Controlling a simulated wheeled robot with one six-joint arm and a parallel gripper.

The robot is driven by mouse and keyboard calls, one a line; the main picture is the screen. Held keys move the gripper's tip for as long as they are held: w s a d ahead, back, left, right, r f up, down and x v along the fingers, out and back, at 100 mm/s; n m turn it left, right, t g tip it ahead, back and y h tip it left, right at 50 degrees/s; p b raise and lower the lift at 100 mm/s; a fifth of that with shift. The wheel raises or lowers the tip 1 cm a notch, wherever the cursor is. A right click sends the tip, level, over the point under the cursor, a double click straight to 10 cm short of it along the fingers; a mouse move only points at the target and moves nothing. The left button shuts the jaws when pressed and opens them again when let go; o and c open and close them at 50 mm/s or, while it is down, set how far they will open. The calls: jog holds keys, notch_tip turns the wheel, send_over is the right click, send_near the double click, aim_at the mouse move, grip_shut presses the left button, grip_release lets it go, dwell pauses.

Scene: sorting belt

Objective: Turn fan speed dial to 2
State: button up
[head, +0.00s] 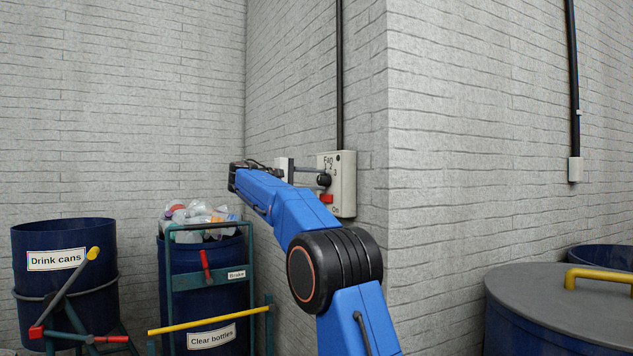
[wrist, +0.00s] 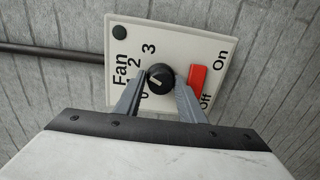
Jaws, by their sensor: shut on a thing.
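The fan panel (head: 346,190) is a pale box on the grey wall. It has numbers 0 to 3 and a black dial (head: 324,180). In the wrist view the dial (wrist: 160,77) shows a pale line on its face, on the side of the numbers; I cannot tell exactly which number it points at. My gripper (wrist: 160,82) has its two grey fingers on either side of the dial, shut on it. In the head view my gripper (head: 316,178) reaches the panel from the left, and the arm partly hides the wrist.
A red On/Off switch (wrist: 198,76) sits close beside the right finger, and also shows below the dial in the head view (head: 327,198). A black conduit (head: 340,80) runs up from the panel. Bins for drink cans (head: 90,235) and clear bottles (head: 180,265) stand at left.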

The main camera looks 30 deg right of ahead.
jog(key=shift+w+f, duration=0.1)
jog(key=shift+f, duration=0.15)
jog(key=o, duration=0.9)
jog(key=shift+r, duration=0.1)
jog(key=a, duration=1.7)
jog(key=shift+s+a+r, duration=0.2)
jog(key=shift+r, duration=0.1)
jog(key=shift+o, duration=0.2)
